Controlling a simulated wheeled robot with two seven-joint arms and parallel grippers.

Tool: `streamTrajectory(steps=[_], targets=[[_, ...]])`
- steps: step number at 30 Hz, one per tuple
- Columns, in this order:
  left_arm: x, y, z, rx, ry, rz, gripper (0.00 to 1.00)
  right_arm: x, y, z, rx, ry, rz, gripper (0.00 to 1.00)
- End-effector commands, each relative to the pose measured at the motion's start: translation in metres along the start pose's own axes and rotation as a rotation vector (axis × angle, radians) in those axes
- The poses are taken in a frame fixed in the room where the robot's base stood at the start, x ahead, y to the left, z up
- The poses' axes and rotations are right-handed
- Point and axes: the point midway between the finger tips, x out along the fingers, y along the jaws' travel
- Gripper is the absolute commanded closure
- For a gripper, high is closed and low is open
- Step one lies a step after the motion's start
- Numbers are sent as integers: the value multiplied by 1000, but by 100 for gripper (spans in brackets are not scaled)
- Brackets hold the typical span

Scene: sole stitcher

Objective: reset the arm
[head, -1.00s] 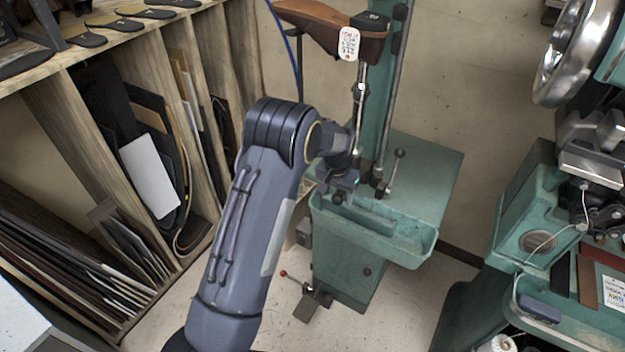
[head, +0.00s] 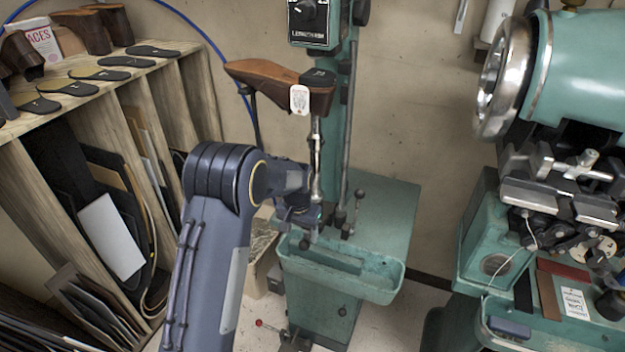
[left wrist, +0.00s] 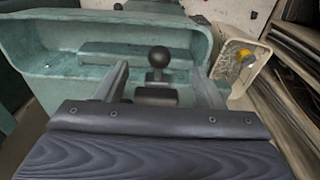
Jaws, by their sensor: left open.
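My left arm (head: 215,215) reaches in from the left in the head view. Its gripper (head: 303,238) is small there, over the near left part of the green machine's tray (head: 385,285). In the left wrist view, the two fingers of my left gripper (left wrist: 162,82) are spread apart. A black ball knob (left wrist: 158,56) shows between them, with a dark block under it. I cannot tell how far beyond the fingertips it is, and nothing is visibly gripped. The tray (left wrist: 45,62) spans the top of that view. My right gripper is not in view.
A brown shoe (head: 265,75) with a white tag sits on a post above my gripper. Levers rise behind the tray. A green stitching machine (head: 590,80) stands at right, a wooden rack (head: 85,135) at left. Pale floor (head: 395,325) shows below.

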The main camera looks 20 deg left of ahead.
Motion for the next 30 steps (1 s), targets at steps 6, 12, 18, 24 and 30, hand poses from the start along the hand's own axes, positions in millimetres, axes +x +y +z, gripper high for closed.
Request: streamTrajectory(steps=[6, 12, 18, 24, 30], targets=[[-20, -4, 8, -29, 16, 29, 38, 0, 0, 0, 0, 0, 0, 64], [-101, -12, 58, -131, 86, 154, 38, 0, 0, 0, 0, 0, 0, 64], [-175, -3, 136, -197, 177, 276, 38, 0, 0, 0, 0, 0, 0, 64], [-217, 18, 223, -222, 276, 341, 38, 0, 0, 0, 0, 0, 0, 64], [-220, 42, 294, -231, 353, 349, 38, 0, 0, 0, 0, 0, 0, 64]])
